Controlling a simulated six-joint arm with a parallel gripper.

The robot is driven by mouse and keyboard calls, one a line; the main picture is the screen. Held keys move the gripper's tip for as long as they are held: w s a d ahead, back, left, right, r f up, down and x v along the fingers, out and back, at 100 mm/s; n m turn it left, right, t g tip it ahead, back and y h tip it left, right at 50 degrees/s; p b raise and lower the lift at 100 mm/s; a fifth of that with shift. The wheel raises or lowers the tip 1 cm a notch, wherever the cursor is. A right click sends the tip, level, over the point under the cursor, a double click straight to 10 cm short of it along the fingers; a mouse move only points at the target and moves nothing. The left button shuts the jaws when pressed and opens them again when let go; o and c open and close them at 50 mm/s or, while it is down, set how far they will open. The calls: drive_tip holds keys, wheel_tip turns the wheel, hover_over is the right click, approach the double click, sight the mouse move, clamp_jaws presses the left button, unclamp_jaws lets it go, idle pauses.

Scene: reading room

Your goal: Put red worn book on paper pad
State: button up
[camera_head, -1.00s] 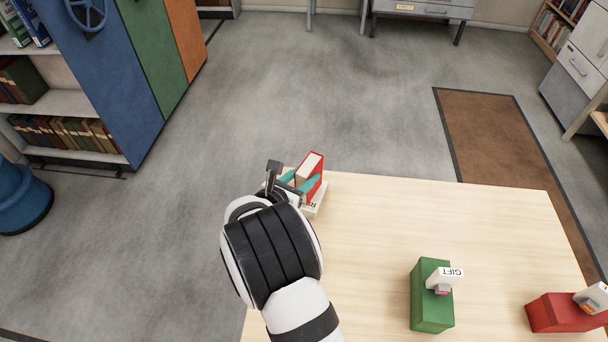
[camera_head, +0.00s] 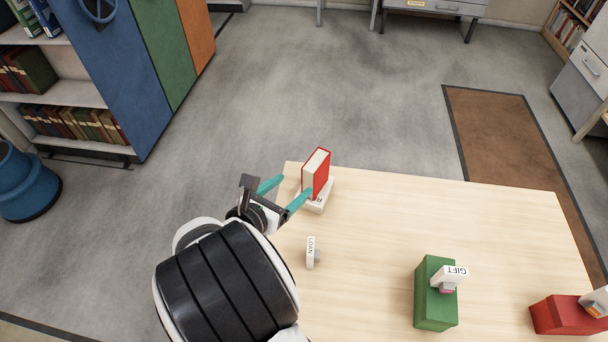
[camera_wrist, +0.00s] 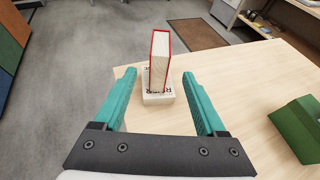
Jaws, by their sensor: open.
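The red worn book (camera_head: 318,172) stands upright on the white paper pad (camera_head: 314,206) at the far left corner of the table. In the wrist view the red book (camera_wrist: 160,62) shows its pale page edges and stands on the lettered pad (camera_wrist: 157,98). My gripper (camera_head: 284,192) is open and empty, with teal fingers. In the wrist view the fingers (camera_wrist: 160,80) are spread wide, with the book between and beyond them and a gap on each side.
A white LOAN stamp (camera_head: 311,252) stands on the wooden table (camera_head: 380,230) near my wrist. A green block (camera_head: 433,300) bears a GIFT stamp (camera_head: 450,277). A red block (camera_head: 562,316) bears another stamp at the right. The table's middle is clear.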

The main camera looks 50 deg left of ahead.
drive_tip(key=w+d+r+m+g+h, duration=0.1)
drive_tip(key=w+d+r+m+h, duration=0.25)
drive_tip(key=d, duration=0.55)
drive_tip(key=w+d+r+m+g+h, duration=0.1)
drive_tip(key=w+d+m+h, duration=0.25)
drive_tip(key=d+m, duration=0.4)
drive_tip(key=w+d+r+m+g+h, duration=0.1)
drive_tip(key=w+d+r+m+h, duration=0.3)
drive_tip(key=d, duration=0.5)
drive_tip(key=s+d+m+g+y, duration=0.1)
drive_tip(key=s+d+m+g, duration=0.3)
drive_tip(key=d+m, duration=0.55)
drive_tip(key=s+d+m+g, duration=0.5)
drive_tip(key=d+m, duration=0.3)
drive_tip(key=d, duration=0.2)
drive_tip(key=s+a+m+y, duration=0.2)
drive_tip(key=s+m+y, duration=0.4)
drive_tip(key=m, duration=0.7)
drive_tip(key=shift+s+g+y, duration=0.3)
drive_tip(key=shift+s+y, duration=0.1)
drive_tip(key=shift+s, duration=0.75)
drive_tip(key=shift+f+m, duration=0.1)
drive_tip(key=shift+m, duration=0.15)
